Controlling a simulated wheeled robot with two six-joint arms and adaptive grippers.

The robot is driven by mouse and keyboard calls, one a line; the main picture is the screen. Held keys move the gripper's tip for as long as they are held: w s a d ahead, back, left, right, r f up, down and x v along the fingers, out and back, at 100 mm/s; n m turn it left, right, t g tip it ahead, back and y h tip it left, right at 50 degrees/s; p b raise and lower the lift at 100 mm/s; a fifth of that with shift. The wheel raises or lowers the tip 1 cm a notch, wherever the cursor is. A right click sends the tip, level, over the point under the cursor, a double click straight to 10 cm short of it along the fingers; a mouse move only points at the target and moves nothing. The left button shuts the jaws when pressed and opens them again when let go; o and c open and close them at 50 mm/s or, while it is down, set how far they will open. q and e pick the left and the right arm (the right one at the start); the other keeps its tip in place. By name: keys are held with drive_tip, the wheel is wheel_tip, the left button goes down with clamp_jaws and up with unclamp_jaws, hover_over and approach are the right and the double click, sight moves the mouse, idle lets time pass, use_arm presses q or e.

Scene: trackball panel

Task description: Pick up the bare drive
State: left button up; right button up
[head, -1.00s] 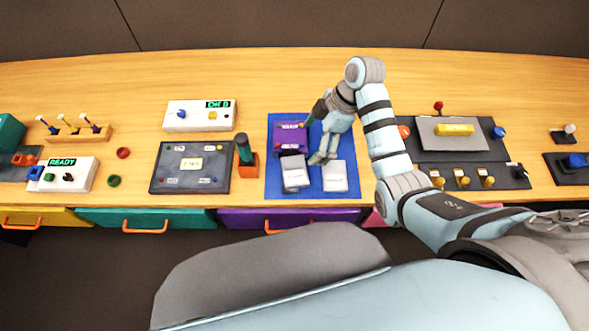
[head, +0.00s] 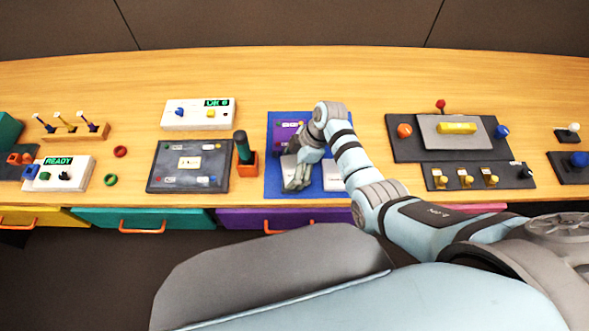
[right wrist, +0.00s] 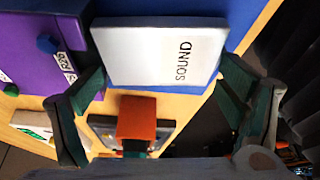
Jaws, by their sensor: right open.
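Two flat white slabs lie on the blue mat (head: 272,190) in the head view. The left slab (head: 288,166) is partly hidden by my right gripper (head: 297,186), which hangs over it. The right slab (head: 334,182) is partly covered by my arm. In the right wrist view a white slab marked SOUND (right wrist: 150,52) lies between the two open, dark green fingers of my right gripper (right wrist: 165,85). Nothing is held. A purple box (head: 284,133) stands at the back of the mat. My left gripper is out of view.
An orange block with a dark green handle (head: 242,146) stands just left of the mat. Left of it is a dark panel (head: 189,167), with a white OK box (head: 198,114) behind. A dark panel with knobs (head: 402,150) is on the right. The back of the table is clear.

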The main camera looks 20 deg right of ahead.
drive_tip(key=shift+f, duration=0.2)
idle(0.3)
drive_tip(key=shift+c, duration=0.5)
drive_tip(key=c, duration=0.7)
drive_tip(key=shift+o, duration=0.2)
